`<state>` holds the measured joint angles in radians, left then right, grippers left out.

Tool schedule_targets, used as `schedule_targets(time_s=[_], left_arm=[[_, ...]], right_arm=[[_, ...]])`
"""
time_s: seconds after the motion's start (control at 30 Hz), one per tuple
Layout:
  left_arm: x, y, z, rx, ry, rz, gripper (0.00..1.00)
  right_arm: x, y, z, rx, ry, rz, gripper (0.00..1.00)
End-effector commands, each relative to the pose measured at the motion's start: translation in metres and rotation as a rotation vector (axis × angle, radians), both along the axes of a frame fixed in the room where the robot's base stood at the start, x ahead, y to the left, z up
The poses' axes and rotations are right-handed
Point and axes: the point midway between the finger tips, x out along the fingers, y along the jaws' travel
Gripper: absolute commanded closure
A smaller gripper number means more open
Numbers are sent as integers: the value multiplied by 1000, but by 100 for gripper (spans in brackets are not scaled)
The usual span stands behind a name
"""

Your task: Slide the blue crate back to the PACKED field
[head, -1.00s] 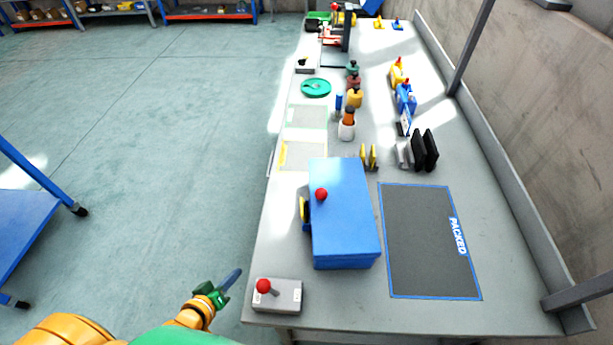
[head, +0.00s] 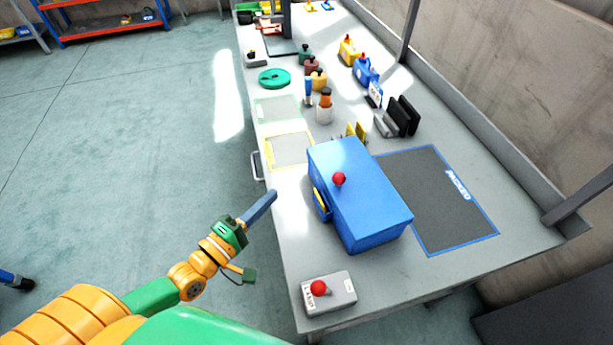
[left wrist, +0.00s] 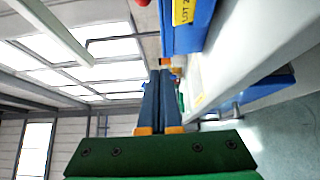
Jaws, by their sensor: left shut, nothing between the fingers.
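The blue crate (head: 362,195) stands on the grey workbench with its lid shut. It has a red knob on top and a yellow label on its left side. The dark PACKED field (head: 437,200), outlined in blue, lies just right of the crate, and the crate sits beside it. My left gripper (head: 262,205) is shut and empty, off the bench's left edge and left of the crate, apart from it. In the left wrist view the shut fingers (left wrist: 160,98) point ahead, with the crate's side (left wrist: 183,35) at the top. My right gripper is not in view.
A grey box with a red button (head: 328,293) stands at the near bench corner. Behind the crate are black upright plates (head: 402,116), an orange-topped cup (head: 324,107) and a green disc (head: 274,78). A wall runs along the bench's right side.

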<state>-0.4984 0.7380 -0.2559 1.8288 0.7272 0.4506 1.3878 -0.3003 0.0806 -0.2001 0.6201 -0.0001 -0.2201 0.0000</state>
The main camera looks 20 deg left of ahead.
Motion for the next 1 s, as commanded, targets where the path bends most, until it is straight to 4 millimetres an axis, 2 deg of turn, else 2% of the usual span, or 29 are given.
schedule_targets(time_s=[0.1, 0.33, 0.43, 0.6, 1.0], left_arm=[[26, -8, 2, -1, -6, 1, 100], [73, -23, 2, 2, -4, 1, 100], [79, -40, 3, -2, 2, 0, 100], [86, -55, 1, 1, 1, 0, 100], [88, -58, -1, 3, 1, 0, 100]], right_arm=[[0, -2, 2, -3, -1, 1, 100], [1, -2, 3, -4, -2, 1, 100], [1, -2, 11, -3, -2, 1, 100], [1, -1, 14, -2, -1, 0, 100], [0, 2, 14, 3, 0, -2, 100]])
